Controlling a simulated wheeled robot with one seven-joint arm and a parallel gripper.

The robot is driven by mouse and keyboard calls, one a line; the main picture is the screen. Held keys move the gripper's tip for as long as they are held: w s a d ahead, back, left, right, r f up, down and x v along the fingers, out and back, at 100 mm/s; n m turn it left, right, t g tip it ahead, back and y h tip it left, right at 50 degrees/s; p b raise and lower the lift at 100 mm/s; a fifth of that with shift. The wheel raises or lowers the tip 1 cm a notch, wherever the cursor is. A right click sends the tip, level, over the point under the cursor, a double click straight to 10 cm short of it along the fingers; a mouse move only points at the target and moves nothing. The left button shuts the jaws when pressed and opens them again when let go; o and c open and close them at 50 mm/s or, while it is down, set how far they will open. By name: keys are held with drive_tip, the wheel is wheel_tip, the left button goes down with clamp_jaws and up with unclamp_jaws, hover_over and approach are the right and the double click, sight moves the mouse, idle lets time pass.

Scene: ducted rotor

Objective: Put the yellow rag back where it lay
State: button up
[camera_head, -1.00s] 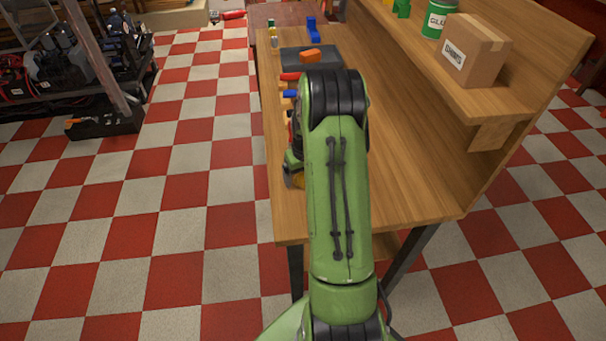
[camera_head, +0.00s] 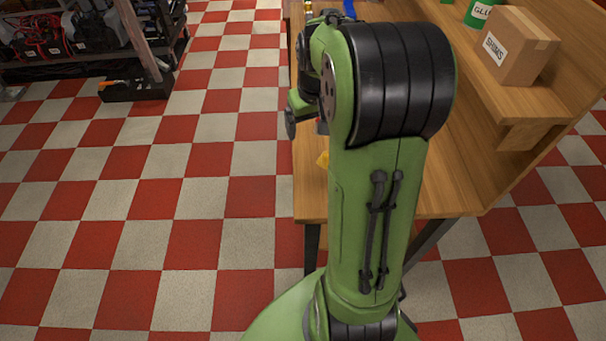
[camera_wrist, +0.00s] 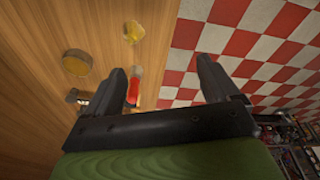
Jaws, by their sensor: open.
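The yellow rag (camera_wrist: 133,32) lies crumpled on the wooden bench top (camera_wrist: 150,70), near its edge, in the wrist view.
A round yellowish disc (camera_wrist: 76,64) and a red-handled item (camera_wrist: 133,88) lie on the bench. A cardboard box (camera_head: 516,46) and a green glue can (camera_head: 480,12) stand on the raised shelf.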

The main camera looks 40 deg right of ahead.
drive_tip(key=s+a+r+n+t, duration=0.1)
drive_tip(key=s+a+r, duration=0.2)
drive_tip(key=a, duration=0.2)
drive_tip(key=s+a+r+t, duration=0.1)
drive_tip(key=s+a+r, duration=0.25)
drive_tip(key=a, duration=0.25)
drive_tip(key=s+a+n+t, duration=0.1)
drive_tip(key=s+a+n, duration=0.1)
drive_tip(key=s+a, duration=0.5)
drive_tip(key=s, duration=0.4)
drive_tip(key=shift+s+r+t+y, duration=0.15)
drive_tip(key=shift+r+t+y, duration=0.15)
drive_tip(key=shift+y, duration=0.1)
